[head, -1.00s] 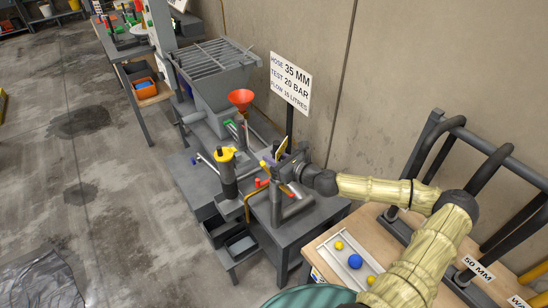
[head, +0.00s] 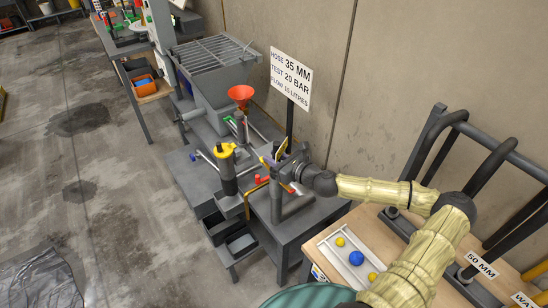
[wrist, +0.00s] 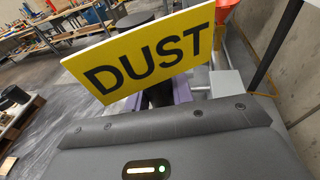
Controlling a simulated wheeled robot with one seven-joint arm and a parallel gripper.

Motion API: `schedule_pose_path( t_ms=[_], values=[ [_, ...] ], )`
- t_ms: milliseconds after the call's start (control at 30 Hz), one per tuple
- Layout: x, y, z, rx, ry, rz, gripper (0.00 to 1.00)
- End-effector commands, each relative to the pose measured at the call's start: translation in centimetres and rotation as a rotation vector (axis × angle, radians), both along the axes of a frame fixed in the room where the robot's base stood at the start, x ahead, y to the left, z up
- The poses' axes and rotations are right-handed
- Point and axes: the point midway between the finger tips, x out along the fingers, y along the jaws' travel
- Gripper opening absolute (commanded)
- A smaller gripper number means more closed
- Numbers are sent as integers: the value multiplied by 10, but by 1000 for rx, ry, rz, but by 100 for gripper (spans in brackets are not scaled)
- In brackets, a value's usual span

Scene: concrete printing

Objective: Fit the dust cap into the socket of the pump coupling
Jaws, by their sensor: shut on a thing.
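My gripper (head: 270,163) is shut on the dust cap, just above the grey upright pipe of the pump coupling (head: 277,204). The cap's yellow tag with DUST (wrist: 148,54) fills the upper middle of the wrist view, and its edge also shows in the head view (head: 281,149). The cap body is mostly hidden behind the tag and my gripper. Purple parts (wrist: 182,92) show beside a dark part below the tag. The socket is hidden by my gripper, so I cannot tell whether the cap touches it.
A yellow-topped dark cylinder (head: 227,170) and a red funnel (head: 240,93) stand close by on the left. A sign on a post (head: 290,78) stands behind, near the wall. A white tray with balls (head: 332,262) lies on the wooden bench at the front right.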

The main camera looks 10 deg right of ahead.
Motion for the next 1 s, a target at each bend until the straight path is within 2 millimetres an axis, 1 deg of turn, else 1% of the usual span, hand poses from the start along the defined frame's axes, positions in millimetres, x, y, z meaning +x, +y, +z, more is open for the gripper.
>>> schedule_pose_path(
  t_ms=[700,733,833,867,1000],
  values=[
    [0,0,-18,1,1,0,0],
    [0,0,-18,1,-1,0,25],
    [0,0,-17,0,0,0,45],
    [0,0,-17,0,0,0,49],
    [0,0,-17,0,0,0,49]
  ],
)
